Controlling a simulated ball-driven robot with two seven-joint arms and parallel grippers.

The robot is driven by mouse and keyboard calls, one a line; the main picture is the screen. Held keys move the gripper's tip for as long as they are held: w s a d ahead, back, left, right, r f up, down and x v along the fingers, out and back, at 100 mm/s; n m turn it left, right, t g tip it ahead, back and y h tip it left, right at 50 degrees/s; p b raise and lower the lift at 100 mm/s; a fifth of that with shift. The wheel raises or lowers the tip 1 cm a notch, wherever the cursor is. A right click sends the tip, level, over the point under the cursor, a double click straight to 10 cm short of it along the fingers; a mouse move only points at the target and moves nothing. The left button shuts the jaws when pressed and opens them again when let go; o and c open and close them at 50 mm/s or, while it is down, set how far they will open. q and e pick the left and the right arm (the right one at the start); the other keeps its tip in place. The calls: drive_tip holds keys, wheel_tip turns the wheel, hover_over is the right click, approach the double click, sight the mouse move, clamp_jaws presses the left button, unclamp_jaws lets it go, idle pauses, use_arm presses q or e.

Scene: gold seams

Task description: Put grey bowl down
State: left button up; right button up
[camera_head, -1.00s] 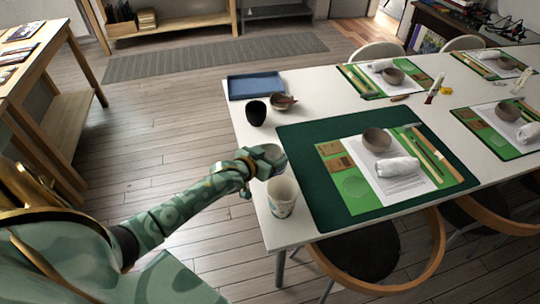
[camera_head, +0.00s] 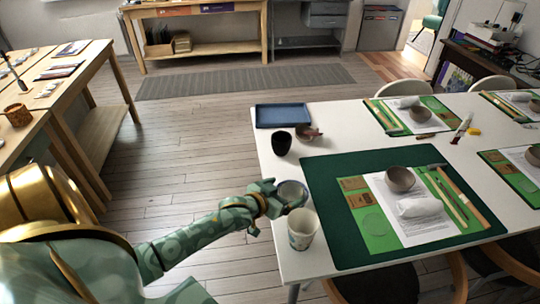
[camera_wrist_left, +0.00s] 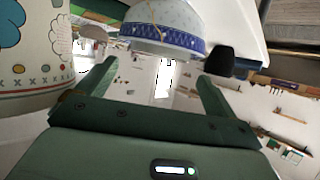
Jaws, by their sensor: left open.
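A small grey bowl (camera_head: 294,191) is at the left edge of the white table, just beyond my left gripper (camera_head: 280,200). In the left wrist view the bowl (camera_wrist_left: 165,22) is pale with a blue patterned band and thin gold lines. The left fingers (camera_wrist_left: 155,85) are spread apart, with the bowl ahead of their tips. I cannot tell whether a finger still touches it. Part of the bowl is hidden behind the gripper in the head view. My right gripper is not in view.
A pale patterned cup (camera_head: 302,232) stands close in front of the bowl. A black cup (camera_head: 281,143), a small brown bowl (camera_head: 306,133) and a blue tray (camera_head: 283,114) are farther back. A dark green mat (camera_head: 325,205) lies to the right, holding a brown-grey bowl (camera_head: 400,178).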

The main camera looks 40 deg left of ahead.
use_arm(q)
drive_tip(key=p+v, duration=0.1)
drive_tip(key=v, duration=0.6)
drive_tip(key=shift+r+p, duration=0.25)
drive_tip(key=shift+p, duration=0.1)
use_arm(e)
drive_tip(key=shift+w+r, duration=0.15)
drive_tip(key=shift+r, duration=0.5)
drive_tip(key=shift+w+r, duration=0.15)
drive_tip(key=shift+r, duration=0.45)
